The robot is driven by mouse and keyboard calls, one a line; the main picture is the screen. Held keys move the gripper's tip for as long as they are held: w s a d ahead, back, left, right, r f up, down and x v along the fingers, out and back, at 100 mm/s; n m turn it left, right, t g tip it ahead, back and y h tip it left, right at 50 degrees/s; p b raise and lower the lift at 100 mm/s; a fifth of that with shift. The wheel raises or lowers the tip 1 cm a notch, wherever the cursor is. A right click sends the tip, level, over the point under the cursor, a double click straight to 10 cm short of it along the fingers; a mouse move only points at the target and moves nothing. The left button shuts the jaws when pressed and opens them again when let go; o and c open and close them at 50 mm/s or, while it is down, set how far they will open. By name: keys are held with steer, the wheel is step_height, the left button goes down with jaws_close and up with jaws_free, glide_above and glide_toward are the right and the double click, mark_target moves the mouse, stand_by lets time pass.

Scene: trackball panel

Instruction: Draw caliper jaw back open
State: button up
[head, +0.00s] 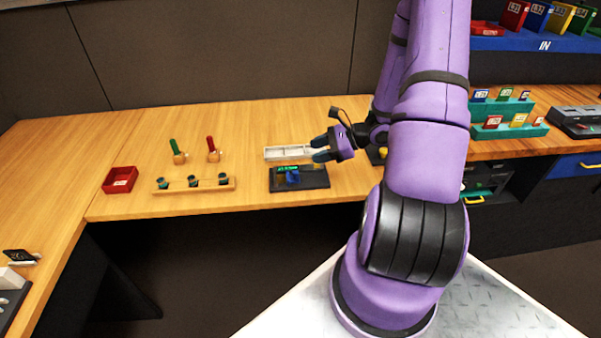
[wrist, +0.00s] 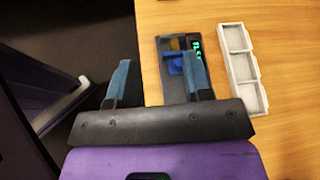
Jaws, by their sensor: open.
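The caliper, with a blue sliding part (head: 293,175) and a green lit readout, lies on a dark base (head: 314,183) near the table's front edge. In the wrist view the blue part (wrist: 174,66) and readout (wrist: 196,48) show just beyond my right finger, which hides some of the base. My gripper (head: 322,148) is open and empty, above and to the right of the caliper in the head view. In the wrist view my gripper's two blue-tipped fingers (wrist: 156,78) stand wide apart. How far the jaw is open is too small to tell.
A white compartment tray (head: 287,153) lies behind the caliper base. A wooden rack (head: 194,185), a red box (head: 120,179) and red and green handled tools (head: 213,150) stand to the left. Teal card holders (head: 502,112) are at the right.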

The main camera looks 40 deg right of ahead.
mark_target(300, 181)
steer(key=d+f+m+t, duration=0.1)
steer(key=f, duration=0.1)
steer(key=s+d+f+m+h, duration=0.1)
steer(key=f+m, duration=0.1)
steer(key=f, duration=0.1)
steer(key=s+d+f+m+t+h, duration=0.1)
steer(key=f+m, duration=0.1)
steer(key=shift+d+f+t, duration=0.3)
steer(key=shift+d+f, duration=0.05)
steer(key=shift+d, duration=0.05)
steer(key=x, duration=1)
steer(key=shift+w+a+f, duration=0.1)
steer(key=shift+w+f, duration=0.1)
steer(key=shift+w, duration=0.05)
